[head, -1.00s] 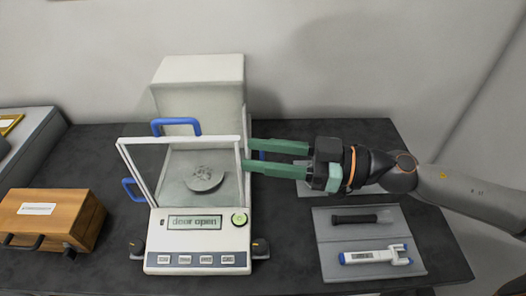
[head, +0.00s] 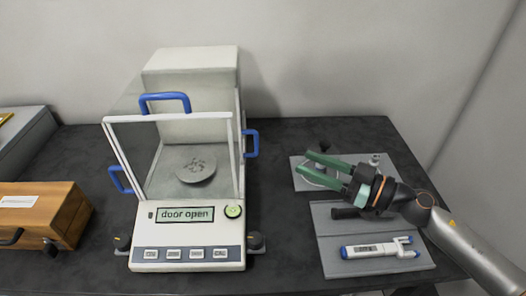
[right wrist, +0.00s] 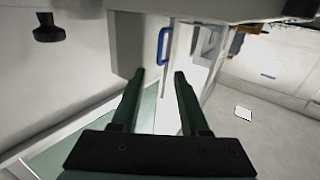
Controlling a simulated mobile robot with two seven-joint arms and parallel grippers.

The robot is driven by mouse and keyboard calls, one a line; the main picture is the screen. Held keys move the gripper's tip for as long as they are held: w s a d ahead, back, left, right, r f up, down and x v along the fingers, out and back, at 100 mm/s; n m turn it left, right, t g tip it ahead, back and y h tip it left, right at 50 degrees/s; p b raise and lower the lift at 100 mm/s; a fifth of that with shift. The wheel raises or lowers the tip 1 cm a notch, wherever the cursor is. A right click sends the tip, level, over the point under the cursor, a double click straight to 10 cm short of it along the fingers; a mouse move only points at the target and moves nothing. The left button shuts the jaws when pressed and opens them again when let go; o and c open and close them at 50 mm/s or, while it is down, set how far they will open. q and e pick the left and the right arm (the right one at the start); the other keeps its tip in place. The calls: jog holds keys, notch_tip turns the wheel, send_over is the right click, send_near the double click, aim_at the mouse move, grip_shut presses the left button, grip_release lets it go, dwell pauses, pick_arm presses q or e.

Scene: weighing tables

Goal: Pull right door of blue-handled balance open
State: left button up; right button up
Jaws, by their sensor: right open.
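The blue-handled balance (head: 188,254) stands on the dark table, and its display reads "door open". Its right door's blue handle (head: 251,144) sticks out on the right side, farther back than the left door's blue handle (head: 120,180). A third blue handle (head: 166,97) is on top. My right gripper (head: 303,162) is open and empty, right of the balance and clear of the right handle. In the right wrist view a blue handle (right wrist: 163,45) shows beyond the open fingertips (right wrist: 160,73). The door's glass edge is hard to make out. My left gripper is not in view.
A round pan (head: 196,167) is inside the balance. A wooden box (head: 50,213) is at left. Table between balance and trays is clear.

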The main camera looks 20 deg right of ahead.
jog(key=p+x, duration=0.2)
jog(key=x, duration=1)
jog(key=shift+w, duration=0.15)
jog(key=shift+a, duration=0.15)
grip_shut()
dwell(1.1)
